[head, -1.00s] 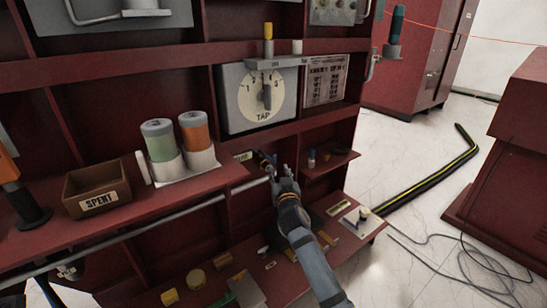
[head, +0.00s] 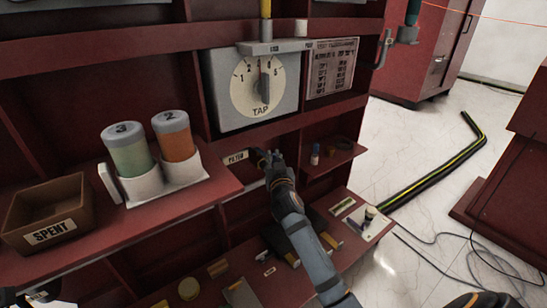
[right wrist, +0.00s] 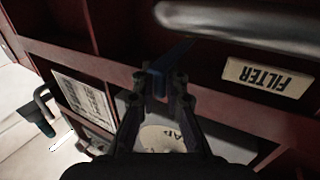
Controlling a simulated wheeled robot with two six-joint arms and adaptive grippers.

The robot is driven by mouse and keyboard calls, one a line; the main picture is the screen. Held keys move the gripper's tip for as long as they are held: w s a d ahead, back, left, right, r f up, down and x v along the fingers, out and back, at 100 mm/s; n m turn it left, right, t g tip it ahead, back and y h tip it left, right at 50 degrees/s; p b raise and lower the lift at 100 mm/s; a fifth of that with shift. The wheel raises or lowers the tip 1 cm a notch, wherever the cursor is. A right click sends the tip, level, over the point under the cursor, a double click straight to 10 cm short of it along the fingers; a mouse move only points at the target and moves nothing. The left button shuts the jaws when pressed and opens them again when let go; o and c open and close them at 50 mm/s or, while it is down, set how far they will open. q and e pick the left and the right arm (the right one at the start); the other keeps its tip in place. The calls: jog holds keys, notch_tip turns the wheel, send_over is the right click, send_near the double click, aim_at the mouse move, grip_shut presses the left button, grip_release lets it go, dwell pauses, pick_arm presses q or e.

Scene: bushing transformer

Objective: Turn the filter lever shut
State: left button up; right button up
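The FILTER label (head: 236,157) is on the red cabinet, below the TAP dial. The label also shows upside down in the right wrist view (right wrist: 268,77). My right gripper (head: 271,158) is just right of the label, at a short dark lever (head: 257,158). In the right wrist view a dark blue lever bar (right wrist: 176,54) lies between the fingertips of my right gripper (right wrist: 165,78). The fingers are close on both sides of it, and the bar sticks out past the tips. The lever's pivot is hidden.
The TAP dial (head: 259,86) is above my gripper. Canisters, green (head: 129,156) and orange (head: 177,145), and a SPENT bin (head: 46,212) stand on the left shelf. A grey pipe (right wrist: 235,22) passes close to the fingertips. A lower shelf holds small parts.

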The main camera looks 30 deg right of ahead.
grip_shut()
dwell(0.5)
jog(key=shift+d+f+n+y, duration=0.1)
jog(key=shift+f+n+y, duration=0.1)
jog(key=shift+n+y, duration=0.2)
dwell(0.4)
